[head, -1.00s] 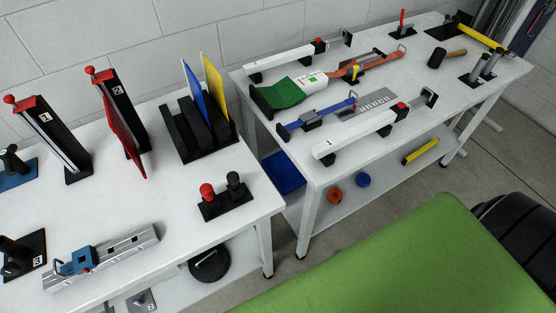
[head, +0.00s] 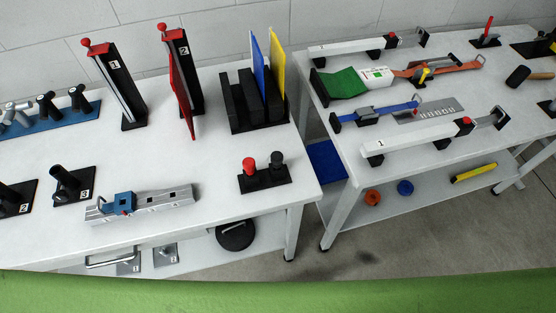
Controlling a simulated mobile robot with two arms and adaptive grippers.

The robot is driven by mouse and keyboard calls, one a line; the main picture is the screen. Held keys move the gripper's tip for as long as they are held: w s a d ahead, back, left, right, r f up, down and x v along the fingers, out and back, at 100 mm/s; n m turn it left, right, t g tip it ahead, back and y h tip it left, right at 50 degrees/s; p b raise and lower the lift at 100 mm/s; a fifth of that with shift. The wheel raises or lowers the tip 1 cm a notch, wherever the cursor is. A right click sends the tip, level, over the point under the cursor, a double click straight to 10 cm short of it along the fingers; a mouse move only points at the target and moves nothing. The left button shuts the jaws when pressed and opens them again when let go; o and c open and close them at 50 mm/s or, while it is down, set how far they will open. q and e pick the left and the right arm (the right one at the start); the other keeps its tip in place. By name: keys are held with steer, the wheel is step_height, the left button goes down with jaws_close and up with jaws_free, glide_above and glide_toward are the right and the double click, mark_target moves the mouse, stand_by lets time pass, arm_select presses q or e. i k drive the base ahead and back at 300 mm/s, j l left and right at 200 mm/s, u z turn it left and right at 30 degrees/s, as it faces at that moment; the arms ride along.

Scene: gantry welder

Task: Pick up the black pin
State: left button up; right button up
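A black pin (head: 277,160) with a rounded head stands upright in a black holder block (head: 265,184) near the right front corner of the left table. A red-headed pin (head: 249,168) stands upright just to its left in the same block. Other black upright pieces are also in view: one on a black plate marked 3 (head: 66,180), and a pair on a blue base (head: 48,106) at the far left. Neither of my grippers is in view.
The left table (head: 190,156) also holds a metal fixture with a blue slider (head: 150,202), red-topped uprights 1 (head: 117,90) and 2 (head: 187,74), and a black rack (head: 245,110) with blue and yellow panels. A gap separates it from the right table (head: 350,160).

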mark_target(276, 158)
steer(key=k+l+u, duration=0.15)
steer(key=u, duration=1.35)
steer(key=l+z, duration=0.3)
steer(key=z, duration=0.2)
steer(key=l+z, duration=0.3)
steer(key=z, duration=0.2)
steer(key=k, duration=0.5)
steer(key=i, duration=0.5)
